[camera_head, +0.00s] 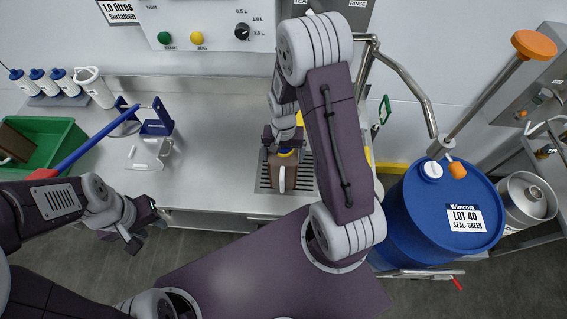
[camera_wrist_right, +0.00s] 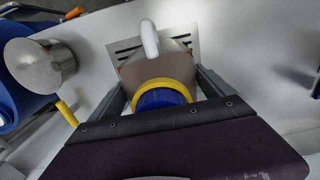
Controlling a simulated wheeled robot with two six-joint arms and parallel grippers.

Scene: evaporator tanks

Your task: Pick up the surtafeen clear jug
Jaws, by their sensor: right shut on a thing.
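The jug (camera_head: 283,178) has a brown body, a white handle and a yellow-and-blue top. It is upright over a slotted drain plate at the middle of the counter. My right gripper (camera_head: 284,147) is shut on it from above, and the arm hides part of it. In the right wrist view, the jug (camera_wrist_right: 160,72) sits between the two fingers, with its yellow ring and blue top close to the camera and its handle pointing away. My left gripper (camera_head: 146,230) is open and empty, in front of the counter edge at the left.
The slotted drain plate (camera_head: 304,182) lies under the jug. A blue drum (camera_head: 435,225) stands at the right, beside a steel pot (camera_head: 526,200). A green bin (camera_head: 55,140), a blue stand (camera_head: 157,122) and several white-and-blue bottles (camera_head: 40,80) are at the left. A curved steel tap (camera_head: 410,85) rises behind.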

